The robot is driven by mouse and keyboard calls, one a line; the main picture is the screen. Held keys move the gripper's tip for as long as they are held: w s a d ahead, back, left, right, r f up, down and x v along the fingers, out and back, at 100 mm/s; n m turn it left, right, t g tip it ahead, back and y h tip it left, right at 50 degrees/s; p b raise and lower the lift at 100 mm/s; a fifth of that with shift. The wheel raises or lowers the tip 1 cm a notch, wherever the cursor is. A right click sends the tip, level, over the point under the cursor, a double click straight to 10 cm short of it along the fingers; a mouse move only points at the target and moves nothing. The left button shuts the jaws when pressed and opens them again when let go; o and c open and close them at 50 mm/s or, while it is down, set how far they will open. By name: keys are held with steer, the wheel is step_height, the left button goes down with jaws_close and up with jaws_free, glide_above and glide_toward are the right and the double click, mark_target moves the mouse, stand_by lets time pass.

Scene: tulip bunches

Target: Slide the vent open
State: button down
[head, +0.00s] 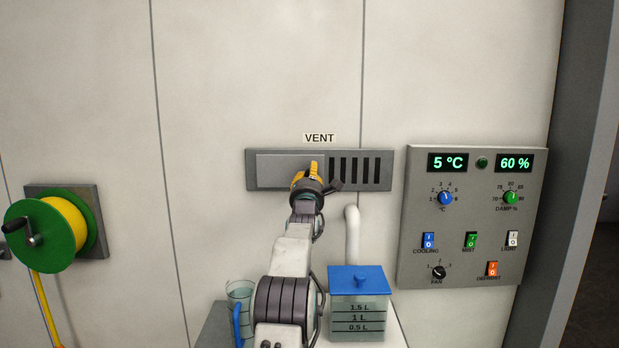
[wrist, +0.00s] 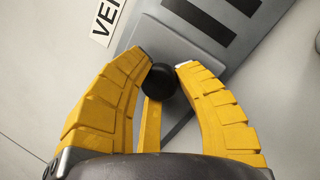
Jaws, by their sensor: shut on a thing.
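The vent (head: 251,170) is a long grey frame on the pale wall under a "VENT" label. A lighter grey sliding plate (head: 280,172) covers its left part. Several dark slots (head: 365,167) show uncovered to the right of the plate. My gripper (head: 314,168) is at the plate's right part. In the wrist view, my gripper's yellow fingers (wrist: 166,62) are closed around a round black knob (wrist: 157,84), with a fingertip on either side. In the head view my gripper hides the knob.
A control panel (head: 470,262) with displays, dials and switches is on the wall to the right. A blue-lidded water tank (head: 358,290) with a white pipe (head: 352,235) and a glass jug (head: 238,291) stand below the vent. A green hose reel (head: 35,235) is at the left.

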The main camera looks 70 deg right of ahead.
steer(key=shift+f, duration=0.1)
steer(key=c, duration=0.9)
jaws_free()
steer(key=shift+a, duration=0.15)
steer(key=shift+v, duration=5.8)
